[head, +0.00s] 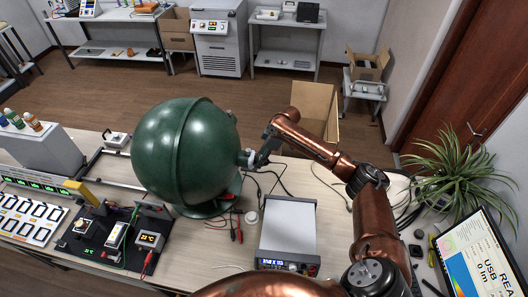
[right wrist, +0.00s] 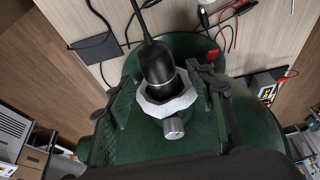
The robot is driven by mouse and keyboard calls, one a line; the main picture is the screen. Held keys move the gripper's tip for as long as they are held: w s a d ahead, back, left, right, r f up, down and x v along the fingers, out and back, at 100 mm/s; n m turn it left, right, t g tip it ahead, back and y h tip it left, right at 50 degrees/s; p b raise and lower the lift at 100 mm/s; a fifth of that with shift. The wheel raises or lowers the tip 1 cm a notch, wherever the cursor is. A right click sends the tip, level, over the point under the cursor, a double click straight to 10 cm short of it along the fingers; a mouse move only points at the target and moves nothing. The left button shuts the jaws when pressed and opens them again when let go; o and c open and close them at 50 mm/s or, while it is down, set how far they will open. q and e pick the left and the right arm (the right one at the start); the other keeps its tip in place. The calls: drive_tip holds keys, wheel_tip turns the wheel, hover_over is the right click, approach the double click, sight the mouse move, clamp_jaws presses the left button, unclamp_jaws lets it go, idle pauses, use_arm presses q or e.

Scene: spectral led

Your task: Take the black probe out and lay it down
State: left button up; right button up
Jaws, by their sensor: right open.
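The large green sphere (head: 185,150) stands on its base on the table. In the right wrist view the black probe (right wrist: 157,63) sits in a silver octagonal collar (right wrist: 168,105) on the sphere's side, with its cable running off upward. A silver knob (right wrist: 174,128) sits beside the collar. My right gripper (head: 257,157) is at this port, at the sphere's right side. Its fingers are open, one on each side of the probe and collar, with gaps visible. The probe itself is hard to make out in the head view. My left gripper is not in view.
A grey-white instrument box (head: 288,227) stands in front of the port, with a small white round piece (head: 252,218) and loose cables nearby. A black panel with devices (head: 115,238) lies at left.

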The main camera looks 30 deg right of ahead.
drive_tip(key=shift+x, duration=0.8)
drive_tip(key=shift+c, duration=0.3)
clamp_jaws()
